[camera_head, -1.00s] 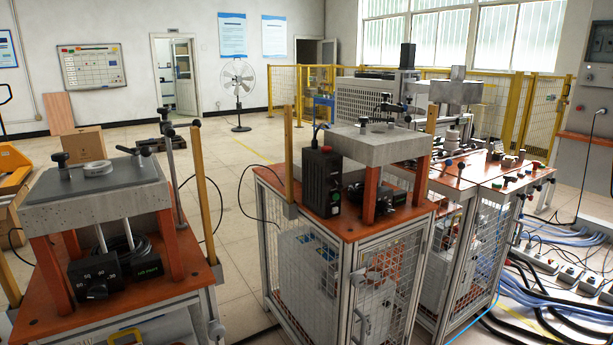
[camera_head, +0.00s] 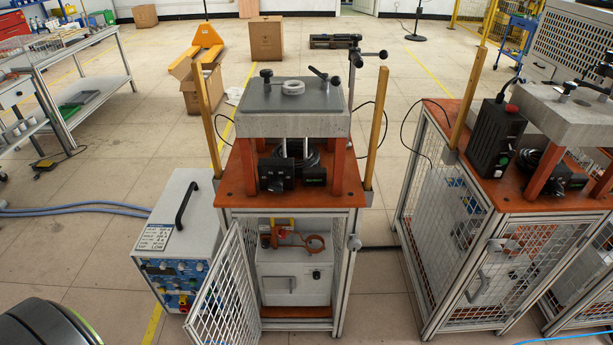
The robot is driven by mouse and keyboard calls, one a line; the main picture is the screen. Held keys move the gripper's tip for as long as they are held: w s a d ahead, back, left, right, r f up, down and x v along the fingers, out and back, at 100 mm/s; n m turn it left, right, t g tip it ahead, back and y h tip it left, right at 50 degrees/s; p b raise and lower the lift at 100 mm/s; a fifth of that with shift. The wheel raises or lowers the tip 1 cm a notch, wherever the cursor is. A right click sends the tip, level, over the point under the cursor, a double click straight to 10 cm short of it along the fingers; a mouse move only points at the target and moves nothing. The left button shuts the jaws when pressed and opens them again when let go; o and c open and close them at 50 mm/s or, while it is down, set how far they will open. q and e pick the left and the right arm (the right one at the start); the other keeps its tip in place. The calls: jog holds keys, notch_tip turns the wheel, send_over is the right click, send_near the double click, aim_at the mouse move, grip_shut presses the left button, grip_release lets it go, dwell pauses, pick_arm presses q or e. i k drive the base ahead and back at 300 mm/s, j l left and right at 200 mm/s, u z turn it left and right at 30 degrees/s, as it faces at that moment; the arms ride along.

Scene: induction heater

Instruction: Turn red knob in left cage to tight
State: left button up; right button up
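The left cage (camera_head: 356,262) stands in the middle of the view under an orange tabletop. Its mesh door (camera_head: 226,297) stands open, swung out to the front left. Inside is a pale grey box (camera_head: 282,270) with a black knob on its front and a copper-coloured coil (camera_head: 314,243) on top. A small red part (camera_head: 282,234) shows beside the coil, below a yellow piece; it may be the red knob, but it is too small to tell its shape or setting. Neither of my grippers is in view.
A grey unit with a black handle (camera_head: 183,205) stands left of the cage, close to the open door. A second cage (camera_head: 480,265) stands at the right, with a floor gap between them. A steel workbench (camera_head: 110,75) is at the far left.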

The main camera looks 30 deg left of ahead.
aim_at(282, 232)
jog(key=u, duration=1.1)
jog(key=i+l+z, duration=0.45)
jog(key=l+z, duration=0.2)
jog(key=l, duration=0.15)
